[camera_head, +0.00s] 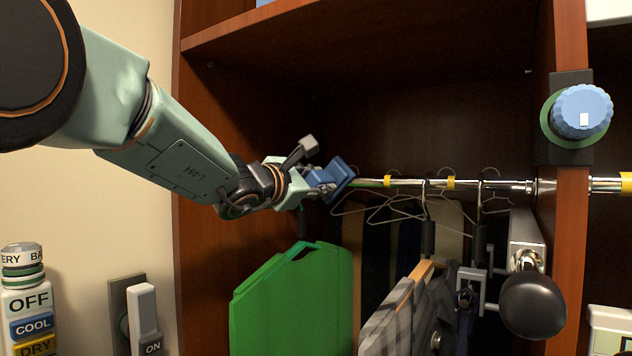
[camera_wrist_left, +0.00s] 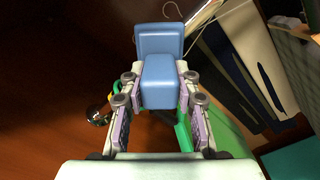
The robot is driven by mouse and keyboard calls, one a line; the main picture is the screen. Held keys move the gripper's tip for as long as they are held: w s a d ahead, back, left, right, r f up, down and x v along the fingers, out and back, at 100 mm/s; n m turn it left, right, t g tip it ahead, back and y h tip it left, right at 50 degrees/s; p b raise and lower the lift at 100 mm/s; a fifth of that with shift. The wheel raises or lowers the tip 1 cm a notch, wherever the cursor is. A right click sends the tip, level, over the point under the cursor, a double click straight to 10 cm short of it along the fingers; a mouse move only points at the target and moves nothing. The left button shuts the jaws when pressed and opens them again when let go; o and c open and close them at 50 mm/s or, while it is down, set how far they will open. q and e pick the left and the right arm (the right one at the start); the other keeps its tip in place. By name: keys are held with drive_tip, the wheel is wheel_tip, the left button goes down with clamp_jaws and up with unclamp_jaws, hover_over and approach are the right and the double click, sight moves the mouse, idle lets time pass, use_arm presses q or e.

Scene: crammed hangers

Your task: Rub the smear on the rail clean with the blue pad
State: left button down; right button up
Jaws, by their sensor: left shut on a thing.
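My left gripper (camera_head: 318,180) reaches in from the left and is shut on the blue pad (camera_head: 341,178). In the left wrist view, the fingers (camera_wrist_left: 157,92) hold the pad's block (camera_wrist_left: 158,78), with its wider face (camera_wrist_left: 159,40) beyond it. The chrome rail (camera_head: 412,183) runs across the closet, with yellow bands on it. The pad is at the rail's visible left end and covers part of it; I cannot tell whether they touch. I cannot make out the smear clearly. My right gripper is not in view.
Wire hangers (camera_head: 395,208) hang from the rail just right of the pad. A wooden shelf (camera_head: 370,30) lies above. A wooden upright with a blue knob (camera_head: 581,111) and a black round knob (camera_head: 532,305) are at right.

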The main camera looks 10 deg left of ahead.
sight(342, 180)
use_arm(q)
drive_tip(key=shift+w, duration=0.1)
drive_tip(key=shift+s+d+f+b, duration=0.1)
drive_tip(key=shift+s+d+b, duration=0.1)
drive_tip(key=shift+d+b, duration=0.35)
drive_tip(key=shift+s+d+f+b, duration=0.1)
drive_tip(key=shift+s+d+b, duration=0.1)
drive_tip(key=shift+d+b, duration=0.35)
drive_tip(key=shift+s+d+r+b, duration=0.15)
drive_tip(key=shift+s+d+b, duration=0.25)
drive_tip(key=shift+d+b, duration=0.25)
drive_tip(key=shift+s+d+b, duration=0.2)
drive_tip(key=shift+d+b, duration=0.4)
drive_tip(key=shift+d, duration=0.1)
drive_tip(key=shift+s+d+b, duration=1.1)
drive_tip(key=shift+d+b, duration=0.3)
drive_tip(key=shift+d, duration=1.3)
drive_tip(key=shift+w+a+b, duration=0.1)
drive_tip(key=shift+w+a, duration=0.4)
drive_tip(key=shift+a, duration=0.7)
drive_tip(key=shift+w+a+b, duration=0.15)
drive_tip(key=shift+w+a, duration=0.3)
drive_tip(key=shift+a, duration=0.7)
drive_tip(key=shift+w+a+b, duration=0.1)
drive_tip(key=shift+w+a, duration=0.4)
drive_tip(key=shift+a, duration=0.7)
